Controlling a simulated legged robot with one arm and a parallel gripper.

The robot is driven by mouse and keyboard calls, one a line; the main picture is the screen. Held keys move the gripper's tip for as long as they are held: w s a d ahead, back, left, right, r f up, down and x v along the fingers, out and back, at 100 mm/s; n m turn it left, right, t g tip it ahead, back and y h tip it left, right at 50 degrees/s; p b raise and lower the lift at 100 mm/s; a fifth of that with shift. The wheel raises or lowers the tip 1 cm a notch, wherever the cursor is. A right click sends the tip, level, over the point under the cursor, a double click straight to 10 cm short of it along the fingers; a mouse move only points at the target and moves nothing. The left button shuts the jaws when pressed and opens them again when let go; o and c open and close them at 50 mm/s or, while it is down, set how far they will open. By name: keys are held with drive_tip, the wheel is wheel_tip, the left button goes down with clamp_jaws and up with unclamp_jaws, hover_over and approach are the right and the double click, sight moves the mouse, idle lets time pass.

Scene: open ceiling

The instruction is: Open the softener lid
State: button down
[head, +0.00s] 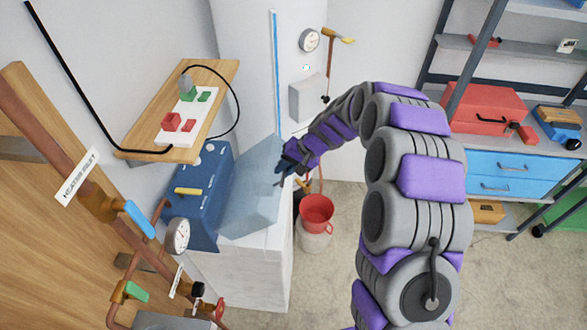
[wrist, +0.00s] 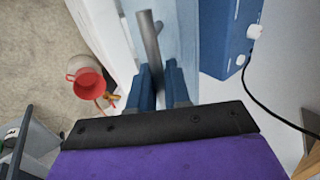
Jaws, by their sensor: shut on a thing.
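The softener is a white cabinet (head: 255,265) with a blue control unit (head: 205,205) at its back left. Its translucent pale-blue lid (head: 250,185) slants upward above the cabinet top, beside the blue unit. My gripper (head: 284,168) is at the lid's right edge. In the wrist view, my dark-blue fingers (wrist: 160,82) are close around a grey bar-like handle (wrist: 150,38) in front of the pale lid (wrist: 181,30). The fingers hide the lower end of the handle, so the exact contact is not clear.
A wooden shelf (head: 215,85) with a power strip hangs above the blue unit. Pipes and valves (head: 110,208) run at left. A shelving unit (head: 505,160) stands at right, with open floor before it.

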drive_tip(key=a+r+h+p, duration=0.1)
drive_tip(key=a+r+p, duration=0.2)
drive_tip(key=a+r+h+p, duration=0.2)
drive_tip(key=a+r+p, duration=0.1)
drive_tip(key=shift+w+a+r+h+p, duration=0.1)
drive_tip(key=shift+a+r+h+p, duration=0.2)
drive_tip(key=shift+a+r+p, duration=0.1)
drive_tip(key=shift+w+a+r+p, duration=0.1)
drive_tip(key=shift+a+r+p, duration=0.2)
drive_tip(key=shift+a, duration=0.5)
drive_tip(key=shift+s+a+r+p, duration=0.1)
drive_tip(key=shift+a+r+p, duration=0.25)
drive_tip(key=shift+a, duration=0.5)
drive_tip(key=shift+w+a+r+p, duration=0.15)
drive_tip(key=shift+a+r, duration=0.25)
drive_tip(key=shift+a, duration=0.4)
drive_tip(key=c, duration=1.3)
unclamp_jaws()
drive_tip(key=b+v, duration=0.1)
drive_tip(key=v, duration=1.6)
drive_tip(key=shift+w+a, duration=0.1)
drive_tip(key=shift+w, duration=0.05)
drive_tip(key=shift+c, duration=0.3)
